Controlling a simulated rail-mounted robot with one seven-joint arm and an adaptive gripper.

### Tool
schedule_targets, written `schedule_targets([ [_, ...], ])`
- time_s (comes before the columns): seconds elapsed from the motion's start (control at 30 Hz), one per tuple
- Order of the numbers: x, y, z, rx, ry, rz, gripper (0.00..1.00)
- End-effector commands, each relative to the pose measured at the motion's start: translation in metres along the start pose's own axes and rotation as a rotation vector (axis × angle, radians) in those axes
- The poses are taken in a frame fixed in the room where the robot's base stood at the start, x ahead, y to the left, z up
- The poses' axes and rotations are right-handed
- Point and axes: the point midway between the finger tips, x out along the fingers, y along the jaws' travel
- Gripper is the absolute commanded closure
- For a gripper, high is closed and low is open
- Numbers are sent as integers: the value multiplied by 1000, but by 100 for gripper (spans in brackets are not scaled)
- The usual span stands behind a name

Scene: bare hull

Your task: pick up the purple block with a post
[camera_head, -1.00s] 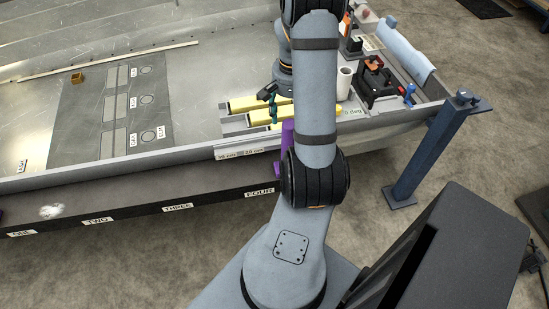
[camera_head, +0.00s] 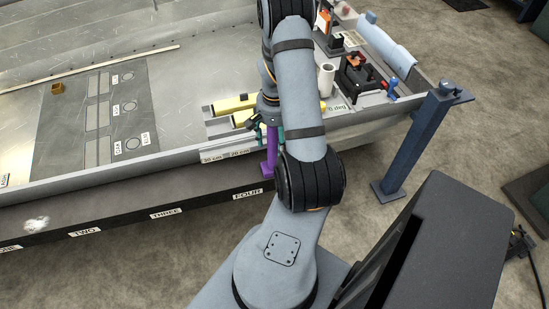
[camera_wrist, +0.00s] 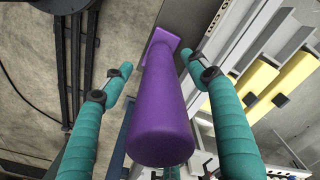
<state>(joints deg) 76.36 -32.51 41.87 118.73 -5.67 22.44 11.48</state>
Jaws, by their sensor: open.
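The purple block with a post shows in the head view (camera_head: 270,158) as an upright purple post at the hull's near edge, close to the label FOUR. In the wrist view the purple post (camera_wrist: 163,115) points toward the camera, with its wider base (camera_wrist: 163,40) at the far end. My gripper (camera_wrist: 158,72) is open, with one teal finger on each side of the post and gaps between. In the head view my gripper (camera_head: 270,132) is at the upper part of the post, partly hidden by my arm.
Yellow bars (camera_head: 234,103) lie in a grey holder just beyond the post. A dark ledge with number labels (camera_head: 166,213) runs along the near side. A white cylinder (camera_head: 326,80) and a black and red device (camera_head: 362,78) stand to the right. A blue post (camera_head: 416,140) stands outside the hull.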

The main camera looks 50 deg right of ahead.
Motion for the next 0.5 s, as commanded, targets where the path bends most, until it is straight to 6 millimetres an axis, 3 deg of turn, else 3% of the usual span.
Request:
schedule_targets([
  [0.13,0,0,0,0,0,0,42],
  [0.5,0,0,0,0,0,0,64],
])
